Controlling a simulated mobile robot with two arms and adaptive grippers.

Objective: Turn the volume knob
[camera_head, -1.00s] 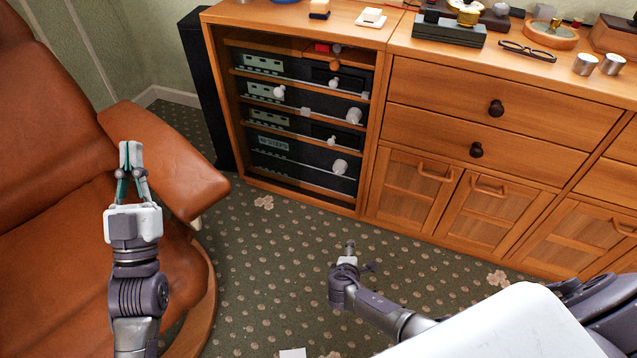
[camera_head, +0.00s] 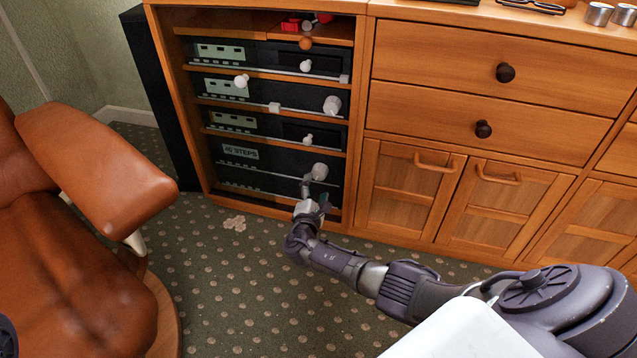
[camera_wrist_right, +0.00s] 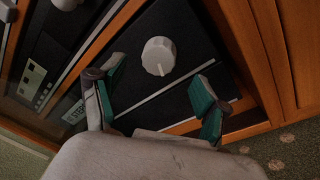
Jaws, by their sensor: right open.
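A round light-grey knob (camera_head: 320,172) sticks out of the lowest black unit, labelled "16 STEPS", in the wooden cabinet. The knob shows large in the right wrist view (camera_wrist_right: 158,56), with a ridge on its face. My right gripper (camera_head: 314,191) is at the front of this unit, just below the knob. In the right wrist view the gripper (camera_wrist_right: 155,88) is open and empty, its green-padded fingers spread either side of and short of the knob. No contact shows. Which knob is the volume knob cannot be read. My left gripper is out of view.
Wooden drawers (camera_head: 490,95) and cupboard doors stand to the right. A brown leather armchair (camera_head: 95,160) is at the left.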

